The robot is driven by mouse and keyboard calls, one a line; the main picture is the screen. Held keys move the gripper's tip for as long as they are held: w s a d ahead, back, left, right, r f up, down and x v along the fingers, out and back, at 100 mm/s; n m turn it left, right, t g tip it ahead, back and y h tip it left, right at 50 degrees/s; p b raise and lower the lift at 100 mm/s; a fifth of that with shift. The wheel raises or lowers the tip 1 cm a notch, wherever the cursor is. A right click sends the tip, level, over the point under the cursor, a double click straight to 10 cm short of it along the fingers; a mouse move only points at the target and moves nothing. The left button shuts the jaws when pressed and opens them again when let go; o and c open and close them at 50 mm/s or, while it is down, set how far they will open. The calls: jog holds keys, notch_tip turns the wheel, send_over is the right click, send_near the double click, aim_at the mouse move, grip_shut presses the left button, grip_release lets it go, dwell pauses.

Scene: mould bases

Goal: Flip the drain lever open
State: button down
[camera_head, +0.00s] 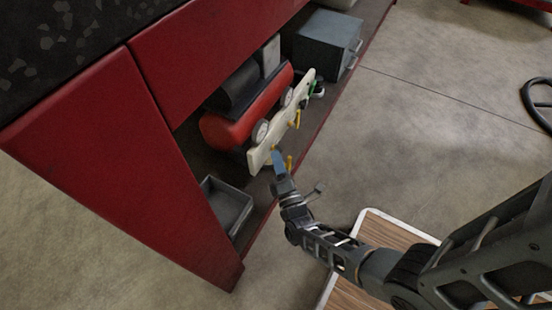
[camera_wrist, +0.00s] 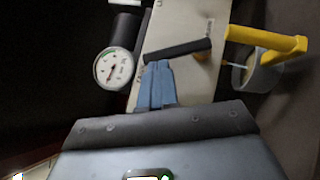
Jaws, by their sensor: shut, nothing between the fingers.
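A pale panel (camera_head: 262,151) with gauges and valves is fixed to the front of a red tank on a low shelf. In the wrist view the panel (camera_wrist: 200,85) carries a dark bar-shaped lever (camera_wrist: 178,50) and a yellow lever (camera_wrist: 265,38) over a round grey fitting. The yellow lever (camera_head: 289,163) also shows in the head view beside my gripper. Which lever is the drain lever is not marked. My gripper (camera_head: 277,158) is shut and empty at the panel's near end. Its blue fingertips (camera_wrist: 158,66) are just below the dark lever; contact cannot be told.
The red tank (camera_head: 231,132) sits inside the red bench frame. A gauge (camera_wrist: 115,68) is left of my fingers. Another yellow handle (camera_head: 297,118) and a green one (camera_head: 312,88) are farther along. A grey tray (camera_head: 228,208) and grey box (camera_head: 325,45) flank the tank.

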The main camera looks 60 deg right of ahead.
aim_at(278, 146)
jog(key=r+m+p, duration=0.1)
jog(key=p, duration=0.1)
jog(key=d+r+m+g+p, duration=0.1)
jog(key=p, duration=0.1)
jog(key=shift+r+g+y, duration=0.15)
jog(key=shift+g+y, duration=0.15)
jog(key=shift+w+d+r+m+g+y+p, duration=0.1)
jog(key=shift+d+m+g+y+p, duration=0.3)
jog(key=shift+p, duration=0.8)
jog(key=shift+d+m+p, duration=0.15)
jog(key=shift+m+p, duration=0.15)
jog(key=shift+p, duration=0.05)
